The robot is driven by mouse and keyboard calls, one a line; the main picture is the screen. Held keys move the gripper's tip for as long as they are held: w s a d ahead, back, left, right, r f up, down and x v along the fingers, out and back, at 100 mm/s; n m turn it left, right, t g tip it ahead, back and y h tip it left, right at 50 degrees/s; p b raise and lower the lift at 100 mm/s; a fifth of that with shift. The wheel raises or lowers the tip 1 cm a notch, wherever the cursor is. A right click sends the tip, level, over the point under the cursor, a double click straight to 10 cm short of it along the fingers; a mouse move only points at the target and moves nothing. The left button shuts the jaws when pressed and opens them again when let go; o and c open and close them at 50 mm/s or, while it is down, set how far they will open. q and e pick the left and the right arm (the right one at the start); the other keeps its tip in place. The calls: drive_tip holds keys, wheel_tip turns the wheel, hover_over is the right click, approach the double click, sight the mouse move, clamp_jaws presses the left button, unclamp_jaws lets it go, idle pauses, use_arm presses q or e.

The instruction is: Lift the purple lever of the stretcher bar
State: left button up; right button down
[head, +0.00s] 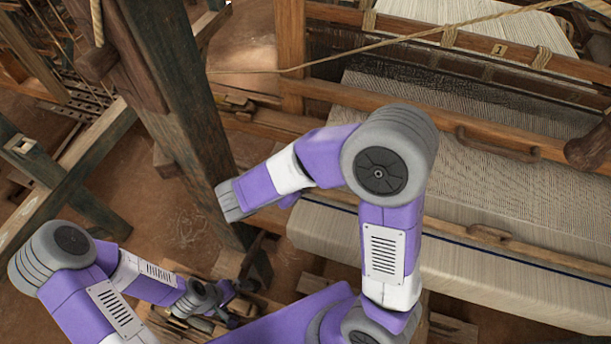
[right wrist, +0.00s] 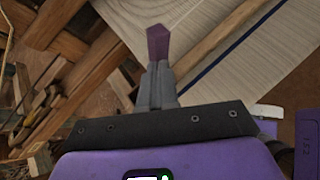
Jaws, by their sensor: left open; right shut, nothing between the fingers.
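In the right wrist view, a dull purple piece (right wrist: 158,43) stands right beyond the fingertips of my right gripper (right wrist: 158,68); it looks like the lever. The fingers are together, with nothing held between them. I cannot tell whether they touch the purple piece. Behind it lies the pale woven cloth (right wrist: 215,25) with a dark blue stripe. In the head view, my right arm covers the cloth's left end, and neither the lever nor my right fingers can be made out. My left gripper (head: 207,298) is open, low at the left, above a wooden tray of tools.
A thick dark post (head: 175,90) stands left of my right forearm. The loom's wooden beam (head: 465,135) crosses over the cloth, which stretches right. Small tools lie in the tray (head: 270,305) below. Bare earth floor (head: 165,220) shows at the left.

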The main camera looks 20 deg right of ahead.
drive_tip(key=a+f+v, duration=0.2)
drive_tip(key=v, duration=1.1)
drive_tip(key=shift+w+r, duration=0.15)
drive_tip(key=shift+w, duration=0.15)
drive_tip(key=shift+a, duration=0.15)
